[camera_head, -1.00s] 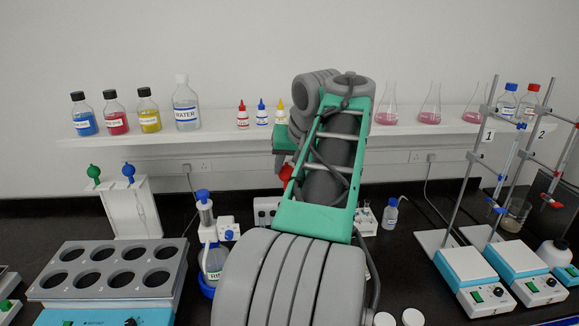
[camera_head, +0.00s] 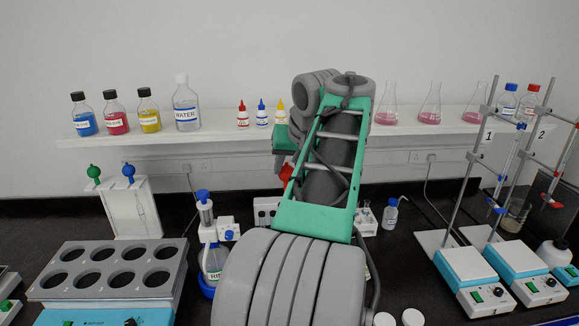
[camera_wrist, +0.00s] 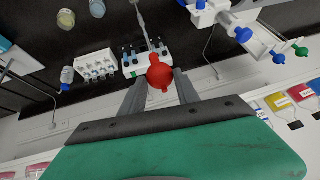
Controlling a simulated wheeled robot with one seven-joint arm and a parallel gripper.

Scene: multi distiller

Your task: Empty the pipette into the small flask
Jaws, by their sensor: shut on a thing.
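My gripper (camera_wrist: 158,85) is shut on the red bulb of the pipette (camera_wrist: 160,74) in the wrist view. A thin pale line runs from the bulb toward the top edge and looks like its stem; its tip is not clear. In the head view my arm hides most of the gripper, and a bit of the red bulb (camera_head: 286,172) shows at its left. I cannot tell which vessel is the small flask. Two round vessels seen from above, one yellowish (camera_wrist: 66,19) and one pale (camera_wrist: 97,8), stand apart from the bulb in the wrist view.
A white stand (camera_head: 122,208) holds pipettes with green and blue bulbs at the left. A grey rack (camera_head: 112,270) with empty holes is in front. Conical flasks with pink liquid (camera_head: 430,105) stand on the shelf (camera_head: 230,134). Stirrers with clamp stands (camera_head: 465,270) are at the right.

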